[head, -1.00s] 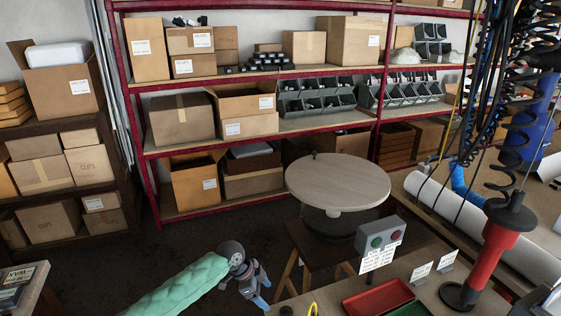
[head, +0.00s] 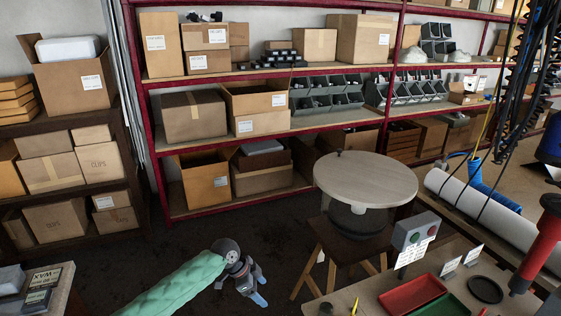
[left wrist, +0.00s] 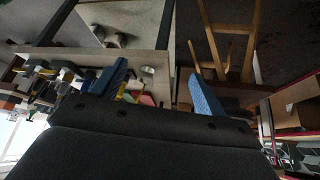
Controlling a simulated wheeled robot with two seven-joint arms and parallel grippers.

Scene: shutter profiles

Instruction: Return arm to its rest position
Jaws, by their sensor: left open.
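My left arm, in a green sleeve, comes in from the bottom left of the head view. My left gripper (head: 253,290) hangs over the dark floor, left of the workbench, with nothing seen in it. In the left wrist view its two blue fingers (left wrist: 160,88) stand wide apart and the gap between them holds nothing. My right gripper is in neither view.
A round wooden disc (head: 366,178) on a stool stands right of my left gripper. The workbench (head: 345,300) carries a red tray (head: 412,294), a green tray (head: 447,306) and a button box (head: 416,232). Shelves with boxes line the back. Floor around the gripper is clear.

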